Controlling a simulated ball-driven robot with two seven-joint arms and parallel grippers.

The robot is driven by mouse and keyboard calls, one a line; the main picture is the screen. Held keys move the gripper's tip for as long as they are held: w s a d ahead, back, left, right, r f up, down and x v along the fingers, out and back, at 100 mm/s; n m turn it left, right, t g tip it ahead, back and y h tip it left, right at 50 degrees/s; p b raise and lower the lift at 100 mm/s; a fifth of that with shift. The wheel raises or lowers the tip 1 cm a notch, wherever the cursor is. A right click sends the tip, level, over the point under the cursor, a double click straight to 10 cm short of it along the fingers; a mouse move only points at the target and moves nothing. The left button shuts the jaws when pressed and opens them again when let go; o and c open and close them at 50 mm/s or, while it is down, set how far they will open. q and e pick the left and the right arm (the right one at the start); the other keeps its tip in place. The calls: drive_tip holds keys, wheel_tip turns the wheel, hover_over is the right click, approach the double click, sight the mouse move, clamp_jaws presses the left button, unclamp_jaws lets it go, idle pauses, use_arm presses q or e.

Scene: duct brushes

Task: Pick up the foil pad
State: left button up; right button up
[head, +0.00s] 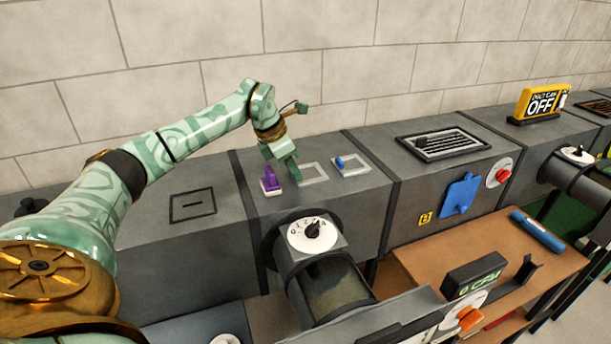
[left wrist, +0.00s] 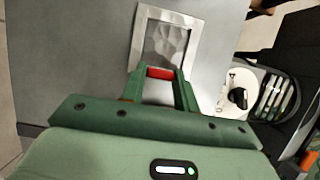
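A square pale metal frame (head: 313,172) lies on top of the grey duct. In the left wrist view, a crumpled grey foil-like surface (left wrist: 166,42) fills this frame, and I take it for the foil pad. My left gripper (head: 292,178) is low over the duct at the left edge of the frame. In the left wrist view its fingers (left wrist: 160,82) are apart, pointing at the frame's near edge. A small red bar (left wrist: 160,73) spans the gap at the fingertips. I cannot tell whether it is gripped. My right gripper is out of view.
A purple-handled piece (head: 270,183) stands just left of the gripper. A second frame (head: 352,170) with a blue handle lies to the right. A dial (head: 312,232) sits on the branch in front. A vent grille (head: 443,144) is farther right.

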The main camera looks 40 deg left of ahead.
use_arm(q)
drive_tip(key=shift+r, duration=0.15)
drive_tip(key=shift+c, duration=0.3)
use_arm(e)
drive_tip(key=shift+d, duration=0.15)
